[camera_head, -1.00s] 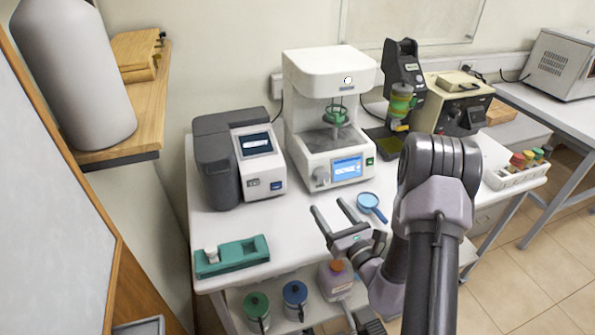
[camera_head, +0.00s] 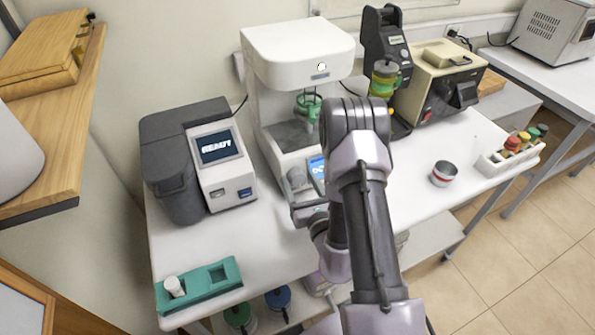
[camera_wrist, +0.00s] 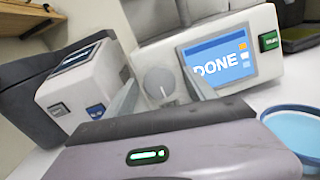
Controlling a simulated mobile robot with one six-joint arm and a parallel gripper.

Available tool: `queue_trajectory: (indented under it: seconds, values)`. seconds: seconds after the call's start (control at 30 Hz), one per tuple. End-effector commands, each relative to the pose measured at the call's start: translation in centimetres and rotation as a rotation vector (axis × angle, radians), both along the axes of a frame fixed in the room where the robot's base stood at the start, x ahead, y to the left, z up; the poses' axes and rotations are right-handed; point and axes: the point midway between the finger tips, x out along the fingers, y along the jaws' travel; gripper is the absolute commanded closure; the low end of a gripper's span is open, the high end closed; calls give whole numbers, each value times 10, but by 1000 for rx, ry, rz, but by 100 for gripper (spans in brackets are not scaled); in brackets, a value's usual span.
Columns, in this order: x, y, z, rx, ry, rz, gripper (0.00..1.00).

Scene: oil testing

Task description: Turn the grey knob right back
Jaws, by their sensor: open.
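The grey knob (camera_wrist: 159,82) is a round dial low on the front of the white testing machine (camera_head: 297,45), left of its screen. In the head view the knob (camera_head: 296,178) shows just beyond my gripper. The blue screen (camera_wrist: 217,62) reads "DONE" in the wrist view. My gripper (camera_wrist: 160,75) is open and empty, with one finger on each side of the knob as seen from the wrist. Whether the fingers touch the knob I cannot tell. In the head view my arm hides part of the gripper (camera_head: 303,202) and the screen.
A grey device (camera_head: 190,160) with a "READY" screen stands to the left. A teal holder (camera_head: 222,291), a red-banded cup (camera_head: 443,174) and a vial rack (camera_head: 508,158) are on the bench.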

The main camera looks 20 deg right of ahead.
Motion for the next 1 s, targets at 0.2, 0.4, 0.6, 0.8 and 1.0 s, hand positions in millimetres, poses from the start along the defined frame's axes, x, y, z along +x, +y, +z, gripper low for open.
queue_trajectory:
  seconds: [0.2, 0.4, 0.6, 0.8, 1.0]
  values:
    - [0, 1, 0, 0, 0, -1, 36]
    - [0, 1, 0, 0, 0, 0, 62]
    - [0, 1, 0, 0, 0, 0, 98]
    - [0, 1, 0, -17, -1, 5, 98]
    - [0, 0, -2, -101, -3, 26, 98]
